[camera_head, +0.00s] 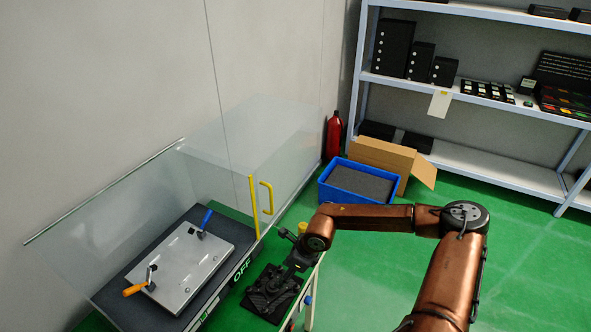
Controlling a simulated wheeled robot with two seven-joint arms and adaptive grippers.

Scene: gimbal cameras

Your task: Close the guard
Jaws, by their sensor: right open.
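The guard is a clear panel enclosure over a dark machine base (110,292). Its clear door panel (288,165) has a yellow edge strip (254,207) and a yellow handle (267,197). The panel stands at the right part of the enclosure, and the front beside the metal plate looks uncovered. My right gripper (277,284) is open, below and right of the handle and apart from it. It points down over a black tray-like item (262,305), and its dark fingers blend with that item. My left gripper is not in view.
A metal plate (180,264) with orange- and blue-handled clamps lies on the base, and "OFF" shows on the front. A blue bin (338,197), cardboard box (376,155), red extinguisher (333,136) and shelving (478,98) stand behind. Green floor is clear at right.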

